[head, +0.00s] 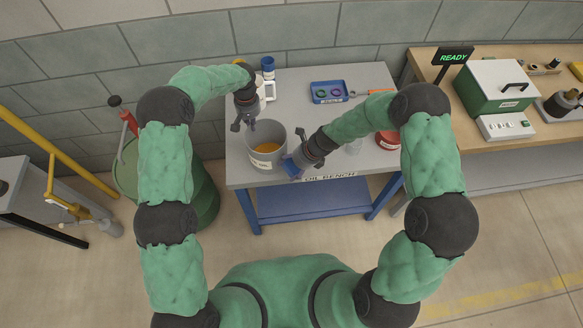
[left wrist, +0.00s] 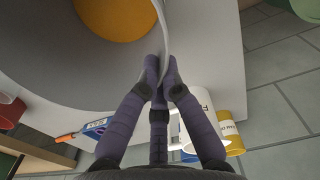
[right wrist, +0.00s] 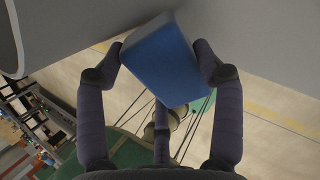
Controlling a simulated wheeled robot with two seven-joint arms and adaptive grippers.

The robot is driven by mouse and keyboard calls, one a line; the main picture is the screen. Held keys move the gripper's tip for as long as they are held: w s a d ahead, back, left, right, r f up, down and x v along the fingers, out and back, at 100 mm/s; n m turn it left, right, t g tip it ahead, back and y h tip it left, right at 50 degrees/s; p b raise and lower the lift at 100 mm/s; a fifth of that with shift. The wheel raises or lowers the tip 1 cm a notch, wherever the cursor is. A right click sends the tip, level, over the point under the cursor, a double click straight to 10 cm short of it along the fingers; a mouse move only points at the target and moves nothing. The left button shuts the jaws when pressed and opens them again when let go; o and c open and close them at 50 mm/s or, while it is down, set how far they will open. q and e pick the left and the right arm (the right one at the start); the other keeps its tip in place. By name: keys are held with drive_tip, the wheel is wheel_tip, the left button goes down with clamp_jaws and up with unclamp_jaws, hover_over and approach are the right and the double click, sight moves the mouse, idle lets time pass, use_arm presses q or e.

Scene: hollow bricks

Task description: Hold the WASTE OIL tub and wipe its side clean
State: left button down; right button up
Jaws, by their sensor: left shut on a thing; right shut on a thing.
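The WASTE OIL tub (head: 257,157) is a grey, open, round tub standing near the left front of the bench, with orange-brown oil (head: 267,147) inside and a pale label low on its front. My left gripper (head: 244,123) is shut on the tub's rim at the back left; the left wrist view shows its fingers (left wrist: 160,72) pinching the wall (left wrist: 60,75). My right gripper (head: 297,163) is shut on a blue wiping block (right wrist: 160,58), also visible in the head view (head: 289,166), at the tub's right front side. I cannot tell whether block and wall touch.
The grey bench (head: 232,155) has an OIL BENCH front edge close to the tub. A blue tray (head: 329,98) with rings lies behind, a white mug and blue-capped can (head: 268,65) at the back left, and a red container (head: 388,140) at right. A green drum (head: 203,200) stands left.

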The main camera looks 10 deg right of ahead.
drive_tip(key=shift+r, duration=2.55)
drive_tip(key=shift+f, duration=3.1)
drive_tip(key=shift+r, duration=0.75)
drive_tip(key=shift+r, duration=0.1)
drive_tip(key=shift+r, duration=2.25)
drive_tip(key=shift+f, duration=3.2)
drive_tip(key=shift+r, duration=1.7)
